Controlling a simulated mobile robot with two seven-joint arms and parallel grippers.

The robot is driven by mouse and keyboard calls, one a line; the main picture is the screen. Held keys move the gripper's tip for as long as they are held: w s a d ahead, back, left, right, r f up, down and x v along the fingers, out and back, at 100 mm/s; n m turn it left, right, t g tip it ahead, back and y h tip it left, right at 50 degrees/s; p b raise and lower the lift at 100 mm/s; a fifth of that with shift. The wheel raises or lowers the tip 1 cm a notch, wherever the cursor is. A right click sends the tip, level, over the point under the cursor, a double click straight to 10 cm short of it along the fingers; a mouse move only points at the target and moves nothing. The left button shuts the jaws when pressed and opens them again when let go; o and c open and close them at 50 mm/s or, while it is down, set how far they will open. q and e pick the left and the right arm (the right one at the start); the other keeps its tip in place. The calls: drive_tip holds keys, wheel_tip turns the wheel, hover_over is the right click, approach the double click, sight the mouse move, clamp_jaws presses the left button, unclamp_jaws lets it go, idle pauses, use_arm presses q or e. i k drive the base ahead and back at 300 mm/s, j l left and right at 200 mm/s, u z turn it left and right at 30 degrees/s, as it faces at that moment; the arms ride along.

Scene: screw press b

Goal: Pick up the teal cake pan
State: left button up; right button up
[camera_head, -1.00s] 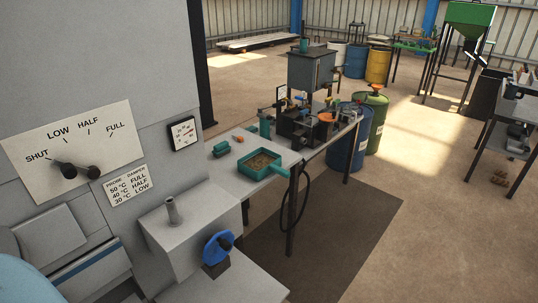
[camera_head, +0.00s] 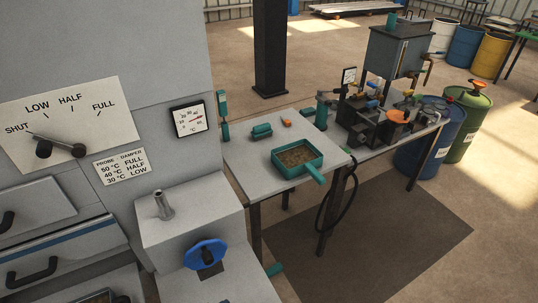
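A teal rectangular pan (camera_head: 314,174) with a stub handle stands on the grey metal table (camera_head: 245,176), near its right edge. Brown grainy stuff fills its inside. The handle points to the front right, over the table's edge. It is the only open teal pan that I see whole. Another teal piece (camera_head: 275,269) shows low down beside the grey machine's base; I cannot tell what it belongs to. Neither of my grippers is in view.
A small teal object (camera_head: 262,131) and an orange piece (camera_head: 286,122) lie behind the pan. The grey machine with a blue handwheel (camera_head: 206,254) stands at the left. The press bench (camera_head: 385,125) adjoins at the right. Open floor lies in front right.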

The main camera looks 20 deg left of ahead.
sight(295, 159)
drive_tip(key=i+l+u, duration=0.15)
drive_tip(key=u, duration=0.2)
drive_tip(key=i+l+u, duration=0.15)
drive_tip(key=l+u, duration=0.2)
drive_tip(key=i+l+u, duration=0.1)
drive_tip(key=l+u, duration=0.5)
drive_tip(key=l, duration=0.15)
drive_tip(key=l+u, duration=0.25)
drive_tip(key=l, duration=0.15)
drive_tip(key=i, duration=0.05)
